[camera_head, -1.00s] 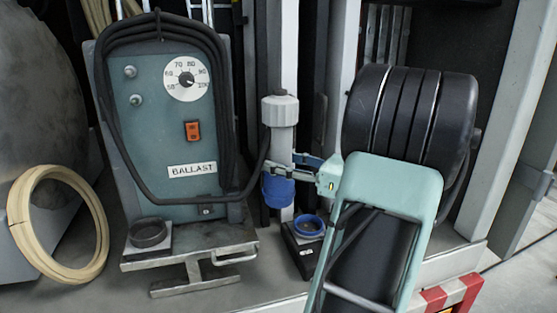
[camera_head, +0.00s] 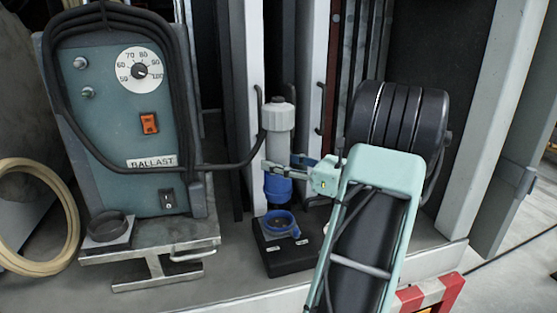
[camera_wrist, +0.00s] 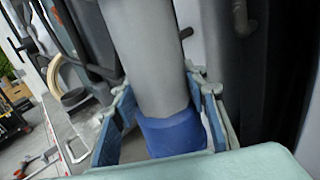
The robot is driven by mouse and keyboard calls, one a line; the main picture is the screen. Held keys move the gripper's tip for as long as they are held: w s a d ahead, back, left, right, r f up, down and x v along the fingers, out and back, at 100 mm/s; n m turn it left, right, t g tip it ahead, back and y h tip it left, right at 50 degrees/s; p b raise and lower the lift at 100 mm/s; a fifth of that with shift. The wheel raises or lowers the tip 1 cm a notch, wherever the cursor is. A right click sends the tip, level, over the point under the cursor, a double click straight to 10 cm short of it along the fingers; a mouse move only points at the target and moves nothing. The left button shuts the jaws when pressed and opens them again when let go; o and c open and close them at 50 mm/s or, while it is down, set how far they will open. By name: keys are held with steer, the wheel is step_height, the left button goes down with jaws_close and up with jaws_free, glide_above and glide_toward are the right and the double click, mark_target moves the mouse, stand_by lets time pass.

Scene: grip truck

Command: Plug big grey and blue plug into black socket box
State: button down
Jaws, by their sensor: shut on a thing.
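The big grey and blue plug (camera_head: 277,150) stands upright in the head view, with its blue end down and a black cable leaving it to the left. My gripper (camera_head: 285,167) is shut around its body from the right. In the wrist view the plug (camera_wrist: 150,70) runs down between the two fingers of my gripper (camera_wrist: 165,115). The black socket box (camera_head: 285,263) sits on the truck bed below the plug, with a blue-rimmed round opening (camera_head: 281,224) on top. The plug's blue end appears just above and behind this opening; the exact gap is hard to tell.
A grey-green ballast box (camera_head: 125,130) with a dial stands at the left, behind a metal bracket with a black ring (camera_head: 108,226). A coiled beige hose (camera_head: 40,262) lies far left. A black ribbed drum (camera_head: 400,120) is behind my arm. White posts stand behind the plug.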

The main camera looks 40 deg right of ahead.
mark_target(279, 193)
steer(key=shift+d+f, duration=0.1)
steer(key=shift+d, duration=0.1)
steer(key=shift+f+b, duration=2.2)
steer(key=shift+f, duration=0.3)
steer(key=shift+f, duration=0.1)
steer(key=shift+f, duration=0.3)
steer(key=shift+f, duration=0.3)
steer(key=shift+f+b, duration=0.6)
steer(key=shift+f, duration=1.05)
stand_by(0.5)
steer(key=c, duration=0.7)
jaws_free()
steer(key=shift+f, duration=0.1)
steer(key=shift+c, duration=0.2)
